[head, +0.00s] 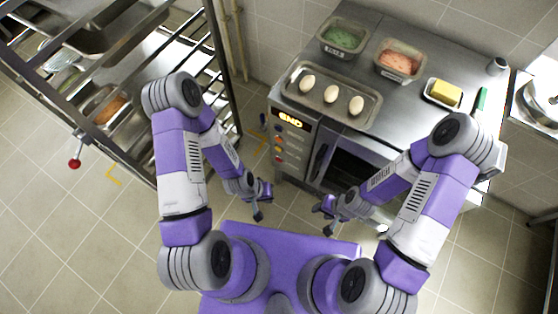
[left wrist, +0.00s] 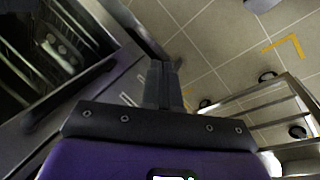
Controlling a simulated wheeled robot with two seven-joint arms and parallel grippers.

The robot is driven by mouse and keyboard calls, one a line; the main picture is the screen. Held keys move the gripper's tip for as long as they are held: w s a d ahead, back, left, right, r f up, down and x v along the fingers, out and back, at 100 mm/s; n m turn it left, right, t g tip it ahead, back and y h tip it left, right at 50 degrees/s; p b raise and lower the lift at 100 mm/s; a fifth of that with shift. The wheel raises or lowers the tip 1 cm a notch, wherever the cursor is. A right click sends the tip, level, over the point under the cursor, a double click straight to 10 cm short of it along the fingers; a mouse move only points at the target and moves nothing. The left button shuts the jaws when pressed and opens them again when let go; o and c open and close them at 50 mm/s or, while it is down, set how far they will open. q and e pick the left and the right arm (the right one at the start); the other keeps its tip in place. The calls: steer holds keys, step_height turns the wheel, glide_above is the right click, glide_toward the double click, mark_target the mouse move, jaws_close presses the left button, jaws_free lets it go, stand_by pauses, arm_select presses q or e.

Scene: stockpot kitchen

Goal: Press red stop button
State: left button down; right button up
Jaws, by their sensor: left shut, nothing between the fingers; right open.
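The oven (head: 345,165) has a control panel (head: 292,143) on its front left, with a lit display (head: 291,119) that seems to read END. Several small coloured buttons run down the panel's left side. They are too small to tell surely which is the red stop button. My left gripper (head: 259,214) is shut and empty, low in front of the oven and apart from the panel. Its shut fingers (left wrist: 165,85) show in the left wrist view, over the floor beside the oven front. My right gripper (head: 325,220) is open and empty, in front of the oven door.
A metal rack (head: 222,75) with trays stands at the left; a red ball knob (head: 74,163) sticks out from it. On the oven top are a tray (head: 300,95) with three eggs, two food containers and butter (head: 445,93). Tiled floor is free between rack and oven.

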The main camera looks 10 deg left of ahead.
mark_target(279, 160)
arm_select(q)
steer(key=w+a+f+m+t+y+b, duration=0.1)
steer(key=w+f+t+b, duration=0.5)
steer(key=f, duration=0.7)
steer(key=w+a+f+m+t+y+b, duration=0.1)
steer(key=w+a+f+t+y+b, duration=0.3)
steer(key=f, duration=0.9)
steer(key=w+t+y+b, duration=0.1)
steer(key=w+t+b, duration=0.1)
steer(key=w+b, duration=0.1)
steer(key=shift+w+f+m+b, duration=0.15)
steer(key=shift+w+m+b, duration=0.15)
steer(key=shift+w+m, duration=0.1)
steer(key=shift+a, duration=0.1)
steer(key=w+d+b, duration=0.3)
steer(key=w, duration=0.5)
steer(key=shift+w+d+b, duration=0.1)
steer(key=shift+w+b, duration=0.15)
steer(key=shift+b, duration=0.05)
steer(key=shift+w, duration=0.25)
